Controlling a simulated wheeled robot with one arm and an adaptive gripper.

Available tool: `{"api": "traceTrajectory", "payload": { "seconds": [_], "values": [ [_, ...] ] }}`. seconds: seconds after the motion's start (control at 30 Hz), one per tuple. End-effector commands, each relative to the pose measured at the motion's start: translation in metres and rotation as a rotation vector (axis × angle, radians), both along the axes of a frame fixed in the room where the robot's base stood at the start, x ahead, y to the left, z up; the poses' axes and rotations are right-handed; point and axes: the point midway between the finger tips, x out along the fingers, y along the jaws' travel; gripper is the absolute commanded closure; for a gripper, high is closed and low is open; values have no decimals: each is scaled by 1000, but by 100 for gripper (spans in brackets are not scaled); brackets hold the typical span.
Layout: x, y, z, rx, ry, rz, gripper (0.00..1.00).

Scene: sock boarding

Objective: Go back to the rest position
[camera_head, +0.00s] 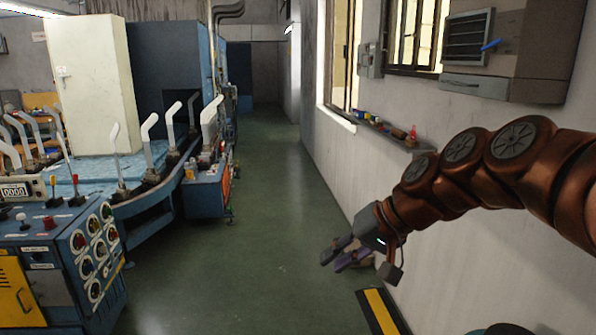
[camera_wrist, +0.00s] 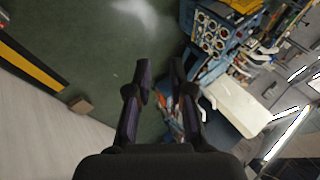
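My gripper (camera_head: 338,256) hangs over the open green aisle floor in the head view, right of centre, with my copper-coloured arm reaching in from the right edge. In the wrist view my gripper (camera_wrist: 161,78) shows two dark fingers with a clear gap between them. It is open, and nothing is between the fingers. The sock boarding machine (camera_head: 165,190) stands to the left with several pale upright foot-shaped forms (camera_head: 150,128). My gripper is well apart from it.
A control panel (camera_head: 95,250) with gauges is at the lower left. A wall (camera_head: 450,240) with a ledge of small items (camera_head: 385,128) runs along the right. A black and yellow strip (camera_head: 382,312) lies on the floor. The aisle (camera_head: 265,200) is clear.

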Motion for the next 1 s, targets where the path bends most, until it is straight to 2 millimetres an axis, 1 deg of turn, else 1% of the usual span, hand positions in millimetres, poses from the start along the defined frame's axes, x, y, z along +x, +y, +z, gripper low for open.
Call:
{"api": "traceTrajectory", "payload": {
  "seconds": [0.03,0.07,0.1,0.17,0.2,0.27,0.33,0.37,0.4,0.5,0.6,0.7,0.8,1.0],
  "values": [
    [-24,0,-16,-51,36,17,79],
    [-36,-1,-25,-80,55,24,79],
    [-53,-3,-37,-118,83,34,79],
    [-78,-9,-55,-180,122,47,79],
    [-95,-14,-67,-220,151,53,79],
    [-121,-23,-83,-281,189,61,79],
    [-151,-36,-102,-351,239,68,79],
    [-163,-41,-109,-380,257,70,79],
    [-180,-50,-119,-420,283,71,79],
    [-218,-71,-139,-506,345,71,79],
    [-248,-89,-153,-572,393,68,79],
    [-268,-103,-162,-614,429,66,79],
    [-278,-109,-166,-636,446,64,79],
    [-280,-111,-167,-641,449,64,79]
  ]
}}
